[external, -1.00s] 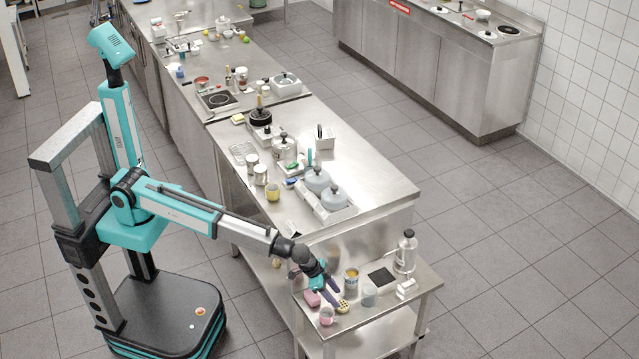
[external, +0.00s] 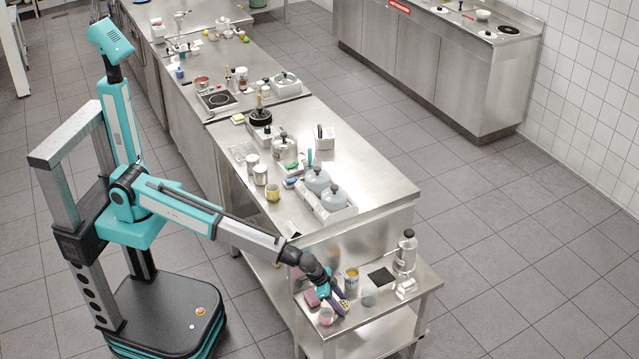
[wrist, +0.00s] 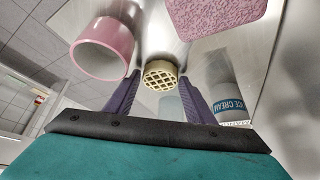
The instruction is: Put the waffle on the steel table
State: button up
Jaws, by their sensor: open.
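The waffle (wrist: 160,74) is a small, round, pale yellow piece with a grid top. In the wrist view it shows beyond and between the tips of my two purple fingers. My gripper (wrist: 159,82) is open, with a gap on both sides of the waffle. In the external view my gripper (external: 337,293) hangs low over a small steel side table (external: 425,281), and the waffle (external: 343,306) shows beside the fingers, partly hidden. I cannot tell if the fingers touch it. A long steel table (external: 375,185) stands behind, higher than the side table.
Close by are a pink cup (wrist: 103,48), a pink textured block (wrist: 215,15), an ice cream can (wrist: 228,100) and a grey glass (external: 369,295). A clear bottle (external: 405,255) stands at right. The long table holds pots and cups (external: 272,192); its right side is bare.

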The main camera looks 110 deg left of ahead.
dwell(0.3)
jog(key=c, duration=0.8)
jog(key=shift+r, duration=0.2)
notch_tip(320, 180, up, 10)
jog(key=b, duration=0.2)
jog(key=shift+f, duration=0.15)
dwell(0.4)
